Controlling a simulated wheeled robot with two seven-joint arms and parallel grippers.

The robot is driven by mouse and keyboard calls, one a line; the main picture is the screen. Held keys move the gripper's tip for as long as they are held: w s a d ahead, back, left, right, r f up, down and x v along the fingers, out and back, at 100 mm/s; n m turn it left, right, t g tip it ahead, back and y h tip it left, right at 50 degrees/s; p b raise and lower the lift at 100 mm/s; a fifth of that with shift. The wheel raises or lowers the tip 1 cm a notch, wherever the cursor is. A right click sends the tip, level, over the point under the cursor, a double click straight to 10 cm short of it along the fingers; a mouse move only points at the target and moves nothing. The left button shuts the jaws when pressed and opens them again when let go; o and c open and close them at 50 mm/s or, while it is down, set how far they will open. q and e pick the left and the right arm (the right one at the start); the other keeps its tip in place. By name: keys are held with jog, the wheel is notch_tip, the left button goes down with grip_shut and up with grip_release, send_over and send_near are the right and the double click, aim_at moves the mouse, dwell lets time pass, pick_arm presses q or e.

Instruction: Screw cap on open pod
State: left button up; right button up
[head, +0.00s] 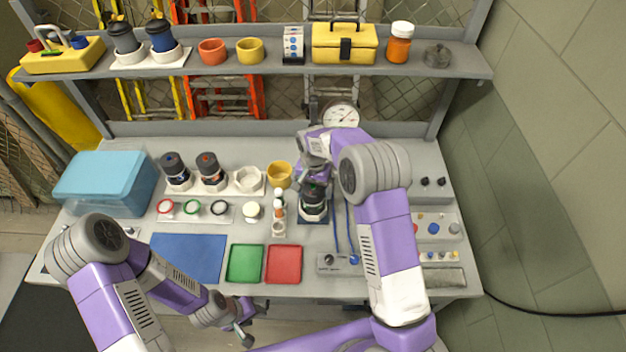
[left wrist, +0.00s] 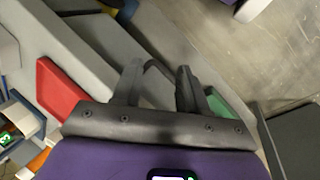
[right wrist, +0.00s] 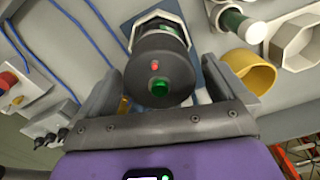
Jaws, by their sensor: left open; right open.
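A dark cylindrical pod (head: 313,201) stands upright in a pale holder on a small blue mat, right of the table's middle. In the right wrist view its round dark top (right wrist: 158,68) faces me, with a green spot and a smaller red spot. My right gripper (head: 314,178) is open above the pod, with a finger on either side of its top; contact cannot be told. Ring-shaped caps, red (head: 165,207), green (head: 192,207) and black (head: 219,208), lie on a white strip. My left gripper (left wrist: 157,88) is open and empty off the table's front edge.
Two dark pods (head: 177,170) stand in a white rack beside an empty hexagonal holder (head: 248,180). A yellow cup (head: 279,174) and small bottles (head: 278,203) stand close left of the pod. Blue cables (head: 337,230) run to a control box (head: 338,263) in front.

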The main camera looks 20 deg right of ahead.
jog(key=shift+f, duration=0.55)
jog(key=shift+c, duration=0.2)
jog(key=c, duration=0.8)
jog(key=shift+c, duration=0.2)
jog(key=m, duration=0.2)
jog(key=shift+m, duration=0.4)
jog(key=m, duration=0.5)
jog(key=m+p, duration=0.1)
jog(key=m, duration=0.3)
jog(key=shift+r+m, duration=0.1)
jog(key=shift+m, duration=0.3)
jog(key=m+p, duration=0.1)
jog(key=m, duration=0.2)
jog(key=shift+m, duration=0.8)
